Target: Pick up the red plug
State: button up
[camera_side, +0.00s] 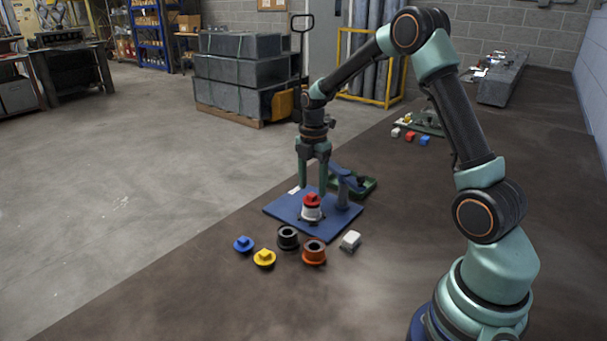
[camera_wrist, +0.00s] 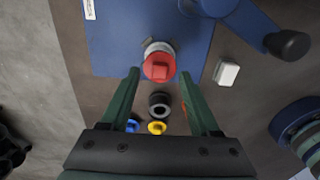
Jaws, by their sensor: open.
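The red plug (camera_side: 312,199) sits in a white collar (camera_side: 311,213) on a blue plate (camera_side: 284,208) in the side view. In the wrist view the red plug (camera_wrist: 158,67) shows its raised bar, with the collar's pale rim behind it. My gripper (camera_side: 313,189) is open and empty, pointing down over the blue plate close to the plug. In the wrist view the fingertips of my gripper (camera_wrist: 160,73) appear on either side of the plug, apart from it. Their height relative to the plug is hard to tell.
A black ring (camera_side: 288,237), an orange ring (camera_side: 314,251), a yellow plug (camera_side: 264,258), a blue plug (camera_side: 243,244) and a white block (camera_side: 350,240) lie in front.

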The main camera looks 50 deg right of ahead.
jog(key=shift+f, duration=1.1)
grip_shut()
